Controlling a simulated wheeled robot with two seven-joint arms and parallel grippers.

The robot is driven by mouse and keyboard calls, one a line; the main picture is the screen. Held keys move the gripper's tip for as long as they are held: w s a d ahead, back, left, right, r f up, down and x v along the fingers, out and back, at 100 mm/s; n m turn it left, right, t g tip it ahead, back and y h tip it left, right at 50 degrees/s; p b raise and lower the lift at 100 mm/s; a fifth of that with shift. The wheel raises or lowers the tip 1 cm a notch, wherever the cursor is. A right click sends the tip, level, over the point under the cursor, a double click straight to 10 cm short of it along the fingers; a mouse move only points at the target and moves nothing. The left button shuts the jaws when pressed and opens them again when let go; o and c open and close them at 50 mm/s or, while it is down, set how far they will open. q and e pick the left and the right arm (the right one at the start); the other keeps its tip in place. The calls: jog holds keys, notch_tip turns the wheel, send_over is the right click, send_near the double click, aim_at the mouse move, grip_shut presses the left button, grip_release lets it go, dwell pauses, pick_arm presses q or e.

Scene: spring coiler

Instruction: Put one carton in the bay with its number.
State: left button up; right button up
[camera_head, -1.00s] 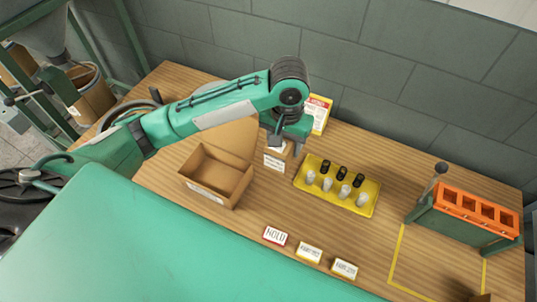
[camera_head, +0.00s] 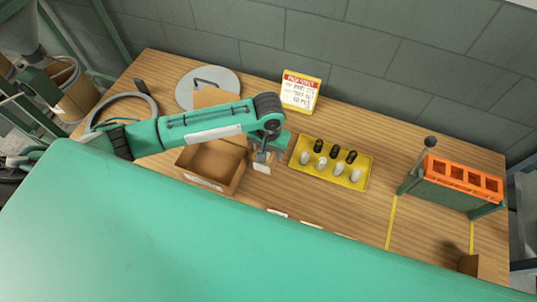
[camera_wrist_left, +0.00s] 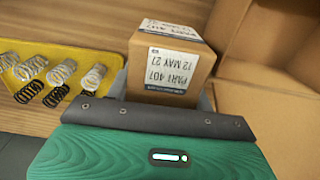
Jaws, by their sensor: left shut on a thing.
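My left gripper (camera_head: 262,158) is shut on a small brown carton (camera_wrist_left: 168,68). The wrist view shows the carton's white labels, one reading "PART 407, 12 MAY 27". In the head view the carton (camera_head: 261,167) shows small, between the open cardboard box and the yellow tray; its height above the table is hard to tell. My right gripper is out of view.
An open cardboard box (camera_head: 187,158) is left of the gripper. A yellow tray (camera_head: 365,182) of black and pale springs is to its right. An orange slotted rack (camera_head: 462,182) stands right, behind yellow tape lines (camera_head: 391,222). A brown cardboard piece (camera_head: 469,264) is at the lower right.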

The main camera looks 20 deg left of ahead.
pick_arm(q)
jog(key=shift+f+p, duration=0.45)
jog(key=shift+f, duration=1.9)
jog(key=shift+f, duration=0.15)
jog(key=o, duration=1.4)
